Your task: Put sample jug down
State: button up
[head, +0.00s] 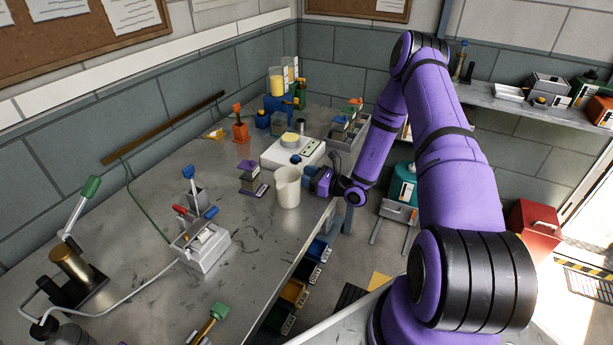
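The sample jug (287,188) is a cream-white jug, upright, at the right edge of the grey workbench (235,265). My gripper (310,178) is at the jug's right side, reaching in from the right over the bench edge. The jug hides part of the fingers, so I cannot tell whether they are closed on it. I also cannot tell whether the jug's base touches the bench top.
A white device (292,152) with a round top stands just behind the jug. A small purple-topped block stand (252,178) is close on its left. A white switch box (201,247) stands farther left. The bench in front of the jug is clear.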

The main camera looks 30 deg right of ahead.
jog(key=shift+s+d+r, duration=0.1)
jog(key=v, duration=1.1)
jog(key=s+a+r+n+g+y, duration=0.1)
jog(key=s+a+r+n+g, duration=0.1)
jog(key=a+r+n+g, duration=0.55)
jog(key=s+a+r+n+g+y, duration=0.1)
jog(key=s+a+r+n+g, duration=0.2)
jog(key=r, duration=0.7)
jog(key=s+a+r+n+g, duration=0.2)
jog(key=a+r+n+g, duration=0.2)
jog(key=r+n, duration=0.4)
jog(key=s+a+r+n+t+h, duration=0.1)
jog(key=s+r+n+t+h, duration=0.4)
jog(key=s+r+n+h, duration=0.6)
jog(key=s+r, duration=0.7)
jog(key=s, duration=0.2)
jog(key=shift+r+h, duration=0.3)
jog(key=shift+h, duration=0.1)
